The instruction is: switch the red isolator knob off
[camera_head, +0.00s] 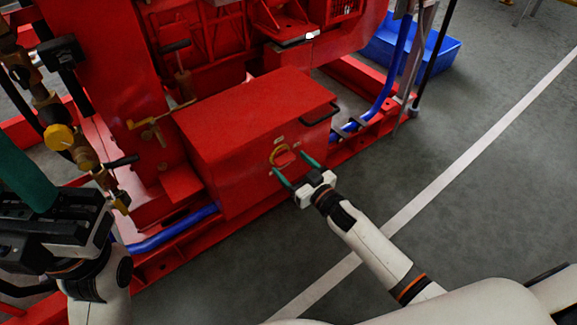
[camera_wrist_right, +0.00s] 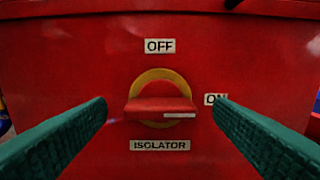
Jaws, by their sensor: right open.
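The red isolator knob (camera_wrist_right: 160,107) sits on a yellow ring (camera_wrist_right: 160,75) on the front of a red box (camera_head: 250,120). Its bar lies level, and its white mark is on the right, towards the ON label (camera_wrist_right: 215,99). The OFF label (camera_wrist_right: 160,46) is above it. In the head view the knob (camera_head: 284,156) is small. My right gripper (camera_head: 298,170) is open in front of the box, with its green fingers (camera_wrist_right: 160,116) on either side of the knob, apart from it. My left gripper (camera_head: 40,205) is at the lower left, and its jaw opening cannot be made out.
A black handle (camera_head: 321,115) sticks out at the box's right side. Brass valves (camera_head: 62,137) and red pump parts stand at the left, near my left arm. Blue hoses (camera_head: 172,229) run along the red base frame. The grey floor at right is clear.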

